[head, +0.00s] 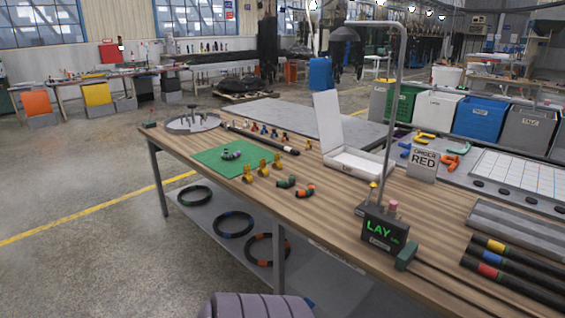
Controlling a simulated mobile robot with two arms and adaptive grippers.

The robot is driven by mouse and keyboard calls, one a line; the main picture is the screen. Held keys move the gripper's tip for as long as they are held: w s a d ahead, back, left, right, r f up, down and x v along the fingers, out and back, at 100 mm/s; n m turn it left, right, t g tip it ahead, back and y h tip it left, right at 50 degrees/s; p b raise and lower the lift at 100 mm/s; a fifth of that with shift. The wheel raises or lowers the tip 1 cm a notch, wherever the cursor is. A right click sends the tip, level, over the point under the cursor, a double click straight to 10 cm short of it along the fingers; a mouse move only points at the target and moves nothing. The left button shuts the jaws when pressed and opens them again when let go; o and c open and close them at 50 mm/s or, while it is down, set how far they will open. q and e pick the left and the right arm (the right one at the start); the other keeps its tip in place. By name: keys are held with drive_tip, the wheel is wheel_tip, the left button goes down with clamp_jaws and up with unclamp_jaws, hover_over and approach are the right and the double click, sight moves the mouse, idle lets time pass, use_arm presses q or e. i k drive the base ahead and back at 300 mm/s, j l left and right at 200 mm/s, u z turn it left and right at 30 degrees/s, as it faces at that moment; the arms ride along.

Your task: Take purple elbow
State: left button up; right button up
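A small elbow fitting (231,155), dark grey with a possible purple tint, lies on the green mat (205,160) on the wooden table. It is too small for me to be sure of its colour. A green-banded elbow (286,182) and an orange-banded elbow (305,191) lie on the wood right of the mat. Neither of my grippers is in view.
Yellow fittings (262,168) stand beside the mat. A white open box (355,163), a black box reading LAY (383,231), an ORDER RED sign (422,162) and banded hoses (512,275) occupy the table's right part. Coiled hoses (233,224) lie on the lower shelf.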

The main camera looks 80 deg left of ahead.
sight(238, 154)
drive_tip(key=u, duration=2.9)
drive_tip(key=i+z, duration=0.15)
drive_tip(key=z, duration=0.15)
drive_tip(key=i+j+z, duration=0.15)
drive_tip(key=z, duration=0.15)
drive_tip(key=i+j+z, duration=0.15)
drive_tip(key=i+j, duration=0.2)
drive_tip(key=i+j+z, duration=0.1)
drive_tip(key=i+j, duration=0.2)
drive_tip(key=i+j+z, duration=0.15)
drive_tip(key=i+j, duration=0.2)
drive_tip(key=j, duration=0.2)
drive_tip(key=i+j+z, duration=0.15)
drive_tip(key=j, duration=0.3)
drive_tip(key=i, duration=0.1)
